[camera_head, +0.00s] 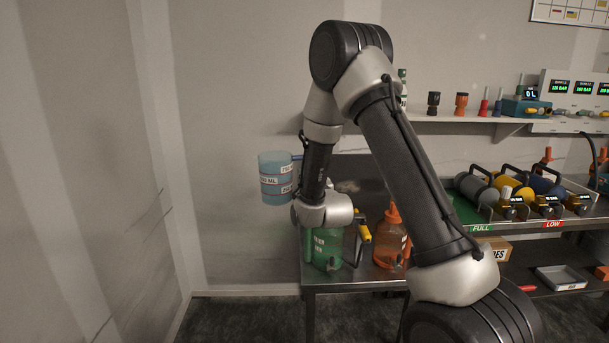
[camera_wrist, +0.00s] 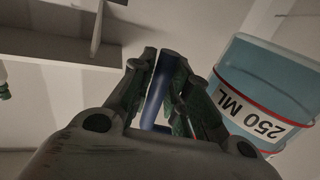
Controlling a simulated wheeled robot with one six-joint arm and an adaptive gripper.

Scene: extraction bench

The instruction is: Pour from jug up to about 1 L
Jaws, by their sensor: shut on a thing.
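A translucent blue jug (camera_head: 275,190) with white labels and red bands is held in the air at the left, against the bare wall. It looks close to upright, leaning slightly. In the wrist view the jug (camera_wrist: 275,75) is at the right, with a 250 ML label. My gripper (camera_wrist: 165,62) is shut on its dark blue handle (camera_wrist: 154,95). In the head view my arm hides most of my gripper. Below and to the right, a green container (camera_head: 326,250) stands on the bench, partly behind my wrist. An orange container (camera_head: 388,245) stands beside it.
The metal bench (camera_head: 340,280) has its left end below the jug. A wall shelf (camera_head: 440,117) holds small coloured parts and a teal box (camera_head: 525,106) reading 0 L. Cylinders lie in a rack (camera_head: 505,228) at the right. The space left of the jug is clear.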

